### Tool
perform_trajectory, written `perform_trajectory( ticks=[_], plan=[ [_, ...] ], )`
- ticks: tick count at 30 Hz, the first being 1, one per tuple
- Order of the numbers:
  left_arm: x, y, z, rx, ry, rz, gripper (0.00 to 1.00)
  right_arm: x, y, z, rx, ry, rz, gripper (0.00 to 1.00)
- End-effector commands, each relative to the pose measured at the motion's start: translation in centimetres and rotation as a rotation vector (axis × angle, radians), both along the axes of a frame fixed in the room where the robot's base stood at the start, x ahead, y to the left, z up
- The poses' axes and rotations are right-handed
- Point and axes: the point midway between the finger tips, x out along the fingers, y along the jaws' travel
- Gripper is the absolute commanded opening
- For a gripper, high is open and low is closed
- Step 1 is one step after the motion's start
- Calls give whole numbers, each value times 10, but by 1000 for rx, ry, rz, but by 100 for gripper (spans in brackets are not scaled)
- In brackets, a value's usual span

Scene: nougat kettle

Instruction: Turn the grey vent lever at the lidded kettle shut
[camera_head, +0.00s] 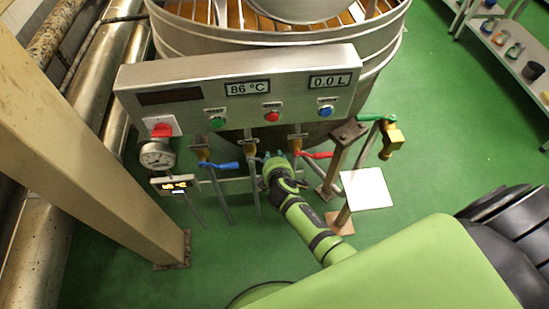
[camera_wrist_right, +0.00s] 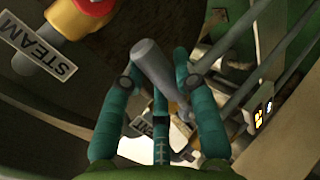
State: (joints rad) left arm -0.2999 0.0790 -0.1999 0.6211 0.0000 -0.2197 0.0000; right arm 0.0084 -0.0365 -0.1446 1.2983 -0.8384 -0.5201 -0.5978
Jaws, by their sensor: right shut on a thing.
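The grey vent lever (camera_wrist_right: 152,66) shows in the right wrist view as a rounded grey handle, thick at its upper end and narrowing toward the lower right. My right gripper (camera_wrist_right: 156,62) has its teal fingers on both sides of the handle and is shut on it. A partly hidden label (camera_wrist_right: 160,127) lies below the lever. In the head view my right gripper (camera_head: 268,160) is under the control panel, between the blue and red levers, and it hides the grey lever. The large steel kettle (camera_head: 190,40) stands behind the panel. My left gripper is not in view.
The control panel (camera_head: 180,78) reads 86 °C and 0.0 L. A blue lever (camera_head: 222,165) and a red lever (camera_head: 317,155) flank my gripper closely. A gauge (camera_head: 156,155) hangs at left, near a beige post (camera_head: 90,130). A brass tap (camera_head: 392,140) stands right.

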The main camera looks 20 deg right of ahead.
Motion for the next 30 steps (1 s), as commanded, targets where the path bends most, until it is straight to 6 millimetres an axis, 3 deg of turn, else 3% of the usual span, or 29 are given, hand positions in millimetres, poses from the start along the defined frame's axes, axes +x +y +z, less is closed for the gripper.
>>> perform_trajectory(
  ticks=[4,5,6,7,20,30],
  plan=[
    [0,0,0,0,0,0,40,1,0,2,-5,-3,3,0],
    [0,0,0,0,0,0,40,1,0,2,-5,-3,3,34],
    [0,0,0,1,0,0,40,1,0,2,-5,-3,3,50],
    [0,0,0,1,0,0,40,1,0,2,-5,-3,3,55],
    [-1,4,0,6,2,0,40,-4,1,3,-2,0,1,55],
    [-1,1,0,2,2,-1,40,-46,13,32,-1,-1,1,55]
  ],
)
